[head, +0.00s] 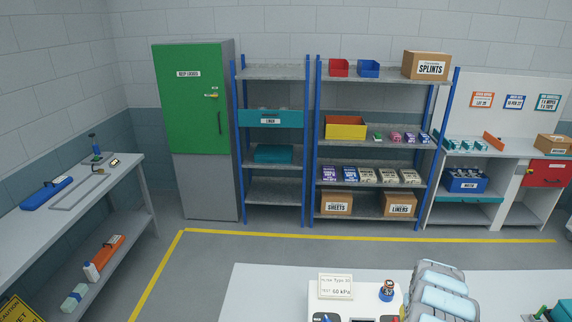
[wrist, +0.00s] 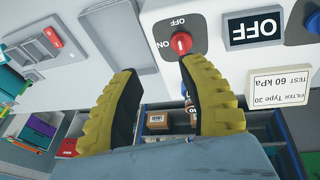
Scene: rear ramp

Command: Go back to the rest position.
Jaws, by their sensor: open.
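My gripper (wrist: 160,72) shows in the wrist view with its two yellow-and-black fingers spread apart and nothing between them. Beyond the right fingertip is a red rotary knob (wrist: 181,43) on a grey plate marked ON and OFF. I cannot tell whether that fingertip touches the plate. In the head view, part of my arm stands at the lower right, and my fingers cannot be made out there.
Near the knob are a dark OFF sign (wrist: 254,27) and a white filter label (wrist: 279,87), also in the head view (head: 335,287). A small bottle (head: 387,291) stands beside the label. Shelves (head: 372,190) and a green-doored cabinet (head: 190,98) line the back wall. Open floor (head: 220,262) lies between.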

